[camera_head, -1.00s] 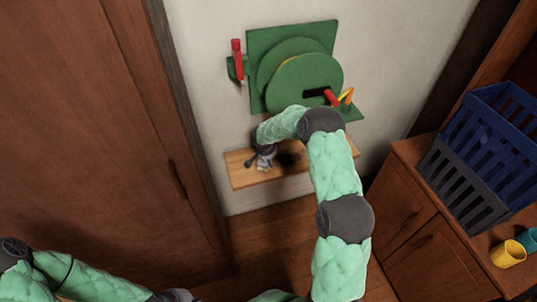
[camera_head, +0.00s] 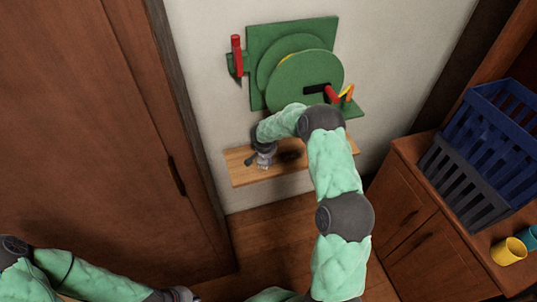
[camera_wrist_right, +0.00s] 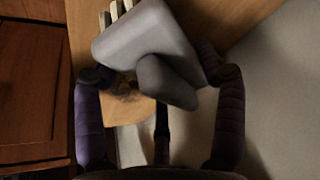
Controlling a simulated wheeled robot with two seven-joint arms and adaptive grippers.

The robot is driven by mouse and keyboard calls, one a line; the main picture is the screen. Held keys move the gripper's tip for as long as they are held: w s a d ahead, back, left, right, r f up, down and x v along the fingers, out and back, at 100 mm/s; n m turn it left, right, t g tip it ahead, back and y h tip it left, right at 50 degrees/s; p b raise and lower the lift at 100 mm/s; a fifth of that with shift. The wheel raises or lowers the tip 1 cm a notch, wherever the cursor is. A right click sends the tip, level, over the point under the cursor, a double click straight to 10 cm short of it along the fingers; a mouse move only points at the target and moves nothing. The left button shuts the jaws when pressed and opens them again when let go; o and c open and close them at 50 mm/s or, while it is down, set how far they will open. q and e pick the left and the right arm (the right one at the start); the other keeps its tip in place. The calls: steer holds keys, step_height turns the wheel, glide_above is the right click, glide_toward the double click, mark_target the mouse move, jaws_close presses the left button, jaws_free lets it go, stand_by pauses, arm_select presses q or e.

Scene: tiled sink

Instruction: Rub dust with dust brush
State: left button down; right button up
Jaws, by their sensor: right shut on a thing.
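My right gripper (camera_head: 264,161) is low over a wooden wall shelf (camera_head: 240,177). In the right wrist view its dark fingers (camera_wrist_right: 160,85) are shut on a grey dust brush (camera_wrist_right: 150,40), with pale bristle tufts (camera_wrist_right: 117,10) showing beyond it. In the head view the gripper and arm mostly hide the brush. A dark, fuzzy dust patch (camera_wrist_right: 126,88) shows on the wood beside the brush in the wrist view. I cannot tell whether the bristles touch the shelf. My left gripper (camera_head: 180,295) is at the bottom edge, too cut off to judge its opening.
A green board with discs and a red handle (camera_head: 305,75) hangs just above the shelf. A wooden door (camera_head: 90,130) stands left. At right, a cabinet (camera_head: 425,220) bears a blue-grey basket (camera_head: 490,150), a yellow cup (camera_head: 508,251) and a teal cup (camera_head: 529,239).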

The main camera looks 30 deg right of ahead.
steer(key=shift+f+b, duration=0.8)
steer(key=shift+b, duration=0.1)
steer(key=shift+d, duration=0.1)
steer(key=shift+s+d+b, duration=0.25)
steer(key=shift+d, duration=0.7)
steer(key=shift+s+d+b, duration=0.2)
steer(key=shift+d+b, duration=0.05)
steer(key=shift+d, duration=0.65)
steer(key=shift+s+d+f+b, duration=0.1)
steer(key=shift+s+d+b, duration=0.15)
steer(key=shift+d, duration=0.55)
steer(key=shift+s+d+b, duration=0.15)
steer(key=shift+s+d, duration=0.05)
steer(key=shift+d, duration=0.55)
steer(key=shift+s+d, duration=0.2)
steer(key=shift+d, duration=0.5)
steer(key=shift+s+d, duration=0.2)
steer(key=shift+d, duration=0.5)
steer(key=shift+s+d, duration=0.25)
steer(key=shift+d, duration=1)
steer(key=shift+s+d, duration=0.25)
steer(key=shift+d, duration=0.95)
